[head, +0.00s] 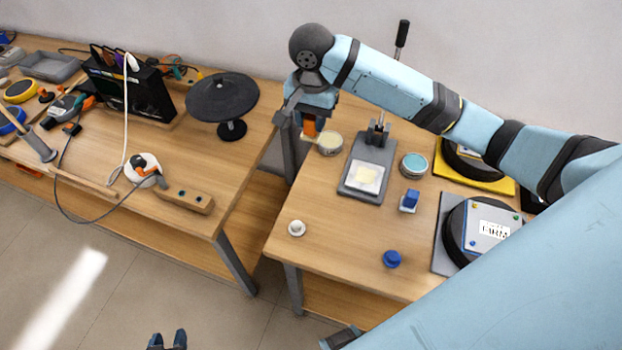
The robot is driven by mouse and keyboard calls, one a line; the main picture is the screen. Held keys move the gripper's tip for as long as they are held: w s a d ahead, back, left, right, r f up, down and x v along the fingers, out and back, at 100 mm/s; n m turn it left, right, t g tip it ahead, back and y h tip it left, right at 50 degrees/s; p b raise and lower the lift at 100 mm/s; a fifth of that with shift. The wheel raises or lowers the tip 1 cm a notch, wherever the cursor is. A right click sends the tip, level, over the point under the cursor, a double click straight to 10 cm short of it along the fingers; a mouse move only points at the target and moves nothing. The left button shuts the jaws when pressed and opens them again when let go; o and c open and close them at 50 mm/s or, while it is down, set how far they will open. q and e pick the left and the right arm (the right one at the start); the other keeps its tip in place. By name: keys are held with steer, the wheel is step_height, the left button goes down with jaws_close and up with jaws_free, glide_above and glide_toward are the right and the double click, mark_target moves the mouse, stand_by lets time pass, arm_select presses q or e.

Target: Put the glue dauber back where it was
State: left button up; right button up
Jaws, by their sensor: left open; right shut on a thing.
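My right gripper (309,120) reaches in from the right and points down over the back left of the right-hand table. It is shut on a small orange-brown thing (309,129), apparently the glue dauber; its lower end is hard to make out. A round pot with cream contents (330,144) stands just right of and below it in the picture. I cannot tell whether the held thing touches the pot. My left gripper (167,341) is open and empty at the bottom edge, low over the floor and away from both tables.
The right table (325,225) bears a grey press (371,165), a teal-filled pot (414,164), a blue block (411,198), a blue knob (392,259), a white cup (296,228) and round dark pads. The left table (190,150) holds several tools and a black round stand (222,97).

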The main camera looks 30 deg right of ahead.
step_height(320, 180, down, 14)
steer(key=shift+f, duration=0.15)
step_height(320, 180, down, 4)
steer(key=shift+f, duration=0.25)
steer(key=shift+f, duration=0.1)
steer(key=o, duration=0.9)
steer(key=shift+c, duration=0.2)
steer(key=shift+r, duration=0.45)
step_height(320, 180, up, 12)
steer(key=shift+f, duration=0.25)
